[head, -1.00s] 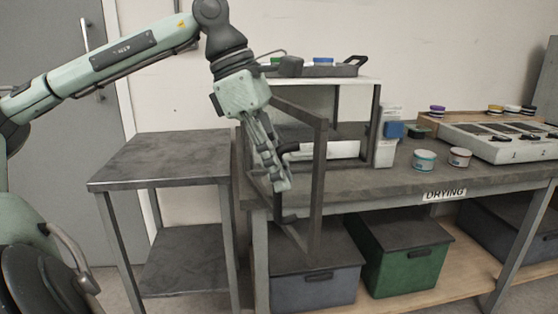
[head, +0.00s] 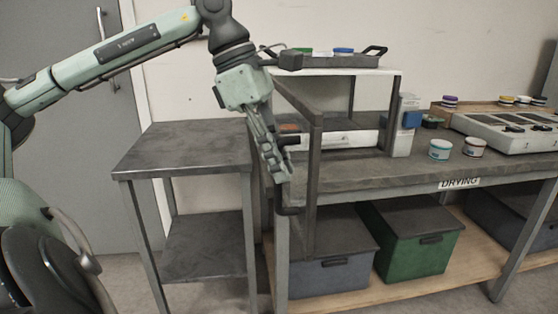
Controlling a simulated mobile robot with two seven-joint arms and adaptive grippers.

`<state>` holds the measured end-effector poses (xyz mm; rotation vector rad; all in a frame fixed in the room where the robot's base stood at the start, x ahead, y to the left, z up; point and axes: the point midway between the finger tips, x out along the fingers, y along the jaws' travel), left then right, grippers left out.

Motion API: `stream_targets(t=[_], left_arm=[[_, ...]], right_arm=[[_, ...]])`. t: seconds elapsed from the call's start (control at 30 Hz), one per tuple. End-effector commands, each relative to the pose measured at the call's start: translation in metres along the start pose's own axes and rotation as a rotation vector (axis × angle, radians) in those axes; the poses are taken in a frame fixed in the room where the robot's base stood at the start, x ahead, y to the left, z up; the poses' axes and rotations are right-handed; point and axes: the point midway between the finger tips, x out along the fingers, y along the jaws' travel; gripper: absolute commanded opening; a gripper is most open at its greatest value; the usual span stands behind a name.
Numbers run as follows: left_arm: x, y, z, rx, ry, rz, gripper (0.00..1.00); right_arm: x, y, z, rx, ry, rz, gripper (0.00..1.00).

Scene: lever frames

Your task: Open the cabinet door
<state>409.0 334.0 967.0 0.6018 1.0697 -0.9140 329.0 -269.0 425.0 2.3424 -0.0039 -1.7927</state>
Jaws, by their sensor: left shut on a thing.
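The cabinet (head: 340,71) stands on the workbench, with a pale top and a dark frame. Its dark-framed door (head: 312,185) is swung out from the front toward me, seen at a steep angle, and the inside is partly visible. My left gripper (head: 279,174) points down at the door's outer side and is shut on the door handle (head: 288,211). The lower bracket of the handle shows below the fingers; the rest is hidden by them. My right gripper is not in view.
A grey side table (head: 180,150) stands left of the workbench (head: 400,178). A tray (head: 330,61) sits on the cabinet. Small tubs (head: 440,149) and a white device (head: 510,133) are to the right. A blue-grey bin (head: 335,268) and a green bin (head: 415,240) sit underneath.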

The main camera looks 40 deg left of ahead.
Motion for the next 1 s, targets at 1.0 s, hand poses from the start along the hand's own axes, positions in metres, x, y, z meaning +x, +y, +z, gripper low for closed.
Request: stream_targets(t=[1.0], left_arm=[[-0.098,0.001,0.000,-0.002,0.000,0.008,0.21]], right_arm=[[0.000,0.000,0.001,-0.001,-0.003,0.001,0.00]])
